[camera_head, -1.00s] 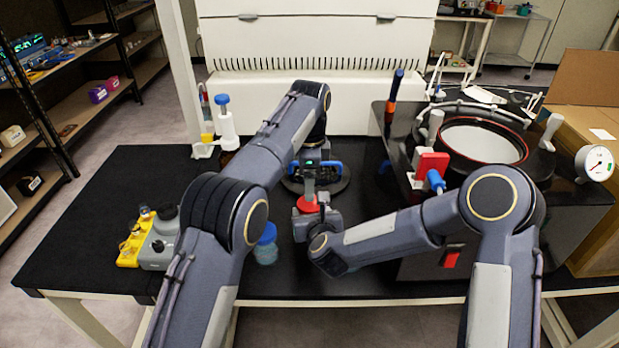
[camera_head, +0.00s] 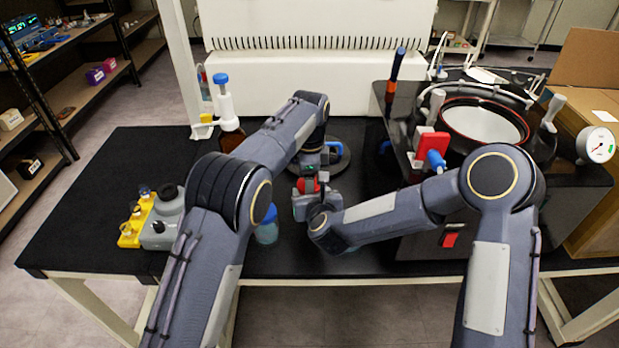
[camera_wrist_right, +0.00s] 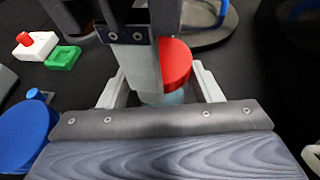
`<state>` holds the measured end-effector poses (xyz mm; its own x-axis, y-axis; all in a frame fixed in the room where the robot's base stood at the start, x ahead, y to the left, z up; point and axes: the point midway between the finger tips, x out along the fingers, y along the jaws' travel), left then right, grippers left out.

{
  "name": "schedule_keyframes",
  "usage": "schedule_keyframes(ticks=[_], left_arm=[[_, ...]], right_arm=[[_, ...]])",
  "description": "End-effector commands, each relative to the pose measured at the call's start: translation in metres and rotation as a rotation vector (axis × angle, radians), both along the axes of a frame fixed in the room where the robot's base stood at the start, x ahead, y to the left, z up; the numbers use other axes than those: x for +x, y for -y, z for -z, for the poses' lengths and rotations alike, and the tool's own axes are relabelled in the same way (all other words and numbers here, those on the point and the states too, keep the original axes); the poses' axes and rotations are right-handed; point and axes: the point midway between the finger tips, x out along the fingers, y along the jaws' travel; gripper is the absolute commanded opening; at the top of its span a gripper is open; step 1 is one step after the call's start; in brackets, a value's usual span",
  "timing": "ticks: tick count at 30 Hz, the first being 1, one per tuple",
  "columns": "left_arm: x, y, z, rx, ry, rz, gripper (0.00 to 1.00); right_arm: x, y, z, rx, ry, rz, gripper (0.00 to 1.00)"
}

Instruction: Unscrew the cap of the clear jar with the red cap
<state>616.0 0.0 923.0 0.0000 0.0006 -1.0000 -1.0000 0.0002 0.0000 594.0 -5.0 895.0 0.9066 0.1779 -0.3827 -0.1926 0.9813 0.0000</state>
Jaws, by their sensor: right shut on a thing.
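The red cap (camera_head: 308,185) sits on the clear jar, which is mostly hidden by my arms in the head view. In the right wrist view the red cap (camera_wrist_right: 174,63) shows above a strip of the clear jar (camera_wrist_right: 165,97). My right gripper (camera_wrist_right: 160,92) is shut on the jar, with a pale finger on each side below the cap. My left gripper (camera_head: 309,177) points down from above, at the cap. In the right wrist view its grey finger covers the cap's left part; I cannot tell whether its jaws are closed on the cap.
A jar with a blue lid (camera_head: 267,225) stands close left of the grippers. A dark round plate (camera_head: 343,160) with blue handles lies behind them. A grey device with a yellow vial holder (camera_head: 130,231) is at the left. The black dryer (camera_head: 440,205) stands close on the right.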

Motion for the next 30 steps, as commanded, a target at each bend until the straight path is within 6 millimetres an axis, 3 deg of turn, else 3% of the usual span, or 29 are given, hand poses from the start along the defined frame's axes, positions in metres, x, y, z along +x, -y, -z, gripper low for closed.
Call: schedule_keyframes(ticks=[1, 6, 10, 19, 29, 30], left_arm=[[0.0003, -0.0001, -0.0001, 0.000, 0.001, 0.000, 0.49], [0.0004, -0.0002, -0.0002, 0.000, 0.002, -0.001, 0.30], [0.0005, -0.0002, -0.0004, 0.000, 0.002, -0.078, 0.30], [0.0005, -0.0003, -0.0009, 0.000, 0.003, -0.539, 0.30], [0.0007, -0.0003, -0.0010, 0.000, 0.004, -0.590, 0.30], [0.0007, -0.0004, -0.0010, -0.001, 0.004, -0.589, 0.60]], right_arm=[[-0.0001, -0.0001, -0.0001, 0.000, 0.000, 0.000, 0.00], [-0.0001, -0.0002, -0.0001, 0.000, 0.000, 0.000, 0.00], [-0.0002, -0.0002, -0.0002, 0.000, 0.000, 0.000, 0.00], [-0.0002, -0.0003, -0.0002, 0.000, 0.000, -0.001, 0.00], [-0.0003, -0.0003, -0.0001, 0.000, 0.000, -0.001, 0.00], [-0.0003, -0.0003, -0.0001, 0.000, 0.000, -0.001, 0.00]])
